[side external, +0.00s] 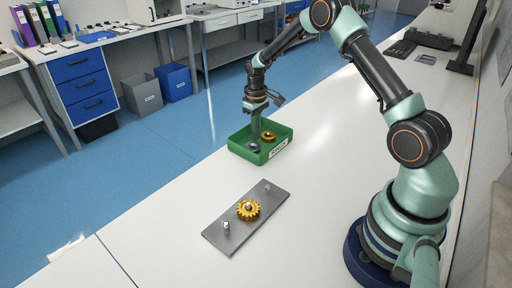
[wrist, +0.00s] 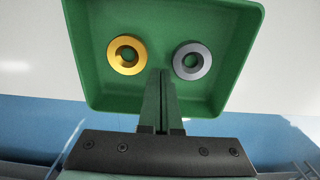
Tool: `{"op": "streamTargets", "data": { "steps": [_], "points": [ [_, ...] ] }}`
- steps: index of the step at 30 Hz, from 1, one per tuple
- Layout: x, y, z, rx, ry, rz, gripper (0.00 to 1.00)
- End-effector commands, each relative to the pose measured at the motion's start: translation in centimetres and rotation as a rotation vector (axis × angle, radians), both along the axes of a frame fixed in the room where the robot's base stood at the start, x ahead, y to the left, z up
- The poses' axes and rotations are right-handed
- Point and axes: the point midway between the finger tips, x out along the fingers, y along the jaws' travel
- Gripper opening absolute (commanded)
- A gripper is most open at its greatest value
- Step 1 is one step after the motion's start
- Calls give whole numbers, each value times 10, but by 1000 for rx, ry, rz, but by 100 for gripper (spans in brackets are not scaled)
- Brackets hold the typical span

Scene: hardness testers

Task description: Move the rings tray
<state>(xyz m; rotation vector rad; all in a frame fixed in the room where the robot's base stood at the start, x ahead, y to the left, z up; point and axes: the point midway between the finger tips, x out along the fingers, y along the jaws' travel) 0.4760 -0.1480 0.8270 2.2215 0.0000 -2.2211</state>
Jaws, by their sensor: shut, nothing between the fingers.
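The rings tray is a green open box (side external: 243,151) with a white label on its front, standing on the white bench; it also shows in the wrist view (wrist: 160,22). A yellow ring (side external: 268,136) and a grey ring (side external: 254,147) lie apart inside it. In the wrist view, the yellow ring (wrist: 113,54) is left and the grey ring (wrist: 207,61) right. My gripper (side external: 257,128) is over the tray, pointing down, fingers shut and empty. In the wrist view, the fingers (wrist: 162,75) overlap the tray's lower wall; I cannot tell whether they touch it.
A grey plate (side external: 222,234) with metal pegs and a yellow gear (side external: 248,210) lies on the bench in front of the tray. The bench is clear right of the tray. The bench's edge is close on the tray's left, with blue floor beyond. A keyboard (side external: 400,49) lies farther back.

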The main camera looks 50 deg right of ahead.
Motion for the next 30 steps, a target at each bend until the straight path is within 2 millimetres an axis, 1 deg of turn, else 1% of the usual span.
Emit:
{"op": "streamTargets", "data": {
  "steps": [3,9,13,20,23,26,30],
  "points": [
    [0,-1,27,-2,-7,0,0],
    [0,0,68,-1,-5,0,0],
    [-1,0,86,-1,-3,0,0],
    [-2,2,104,-2,-7,1,0],
    [-6,10,121,-8,-29,2,0],
    [-14,25,145,-18,-68,3,0],
    [-35,49,181,-30,-131,4,0]
  ]
}}
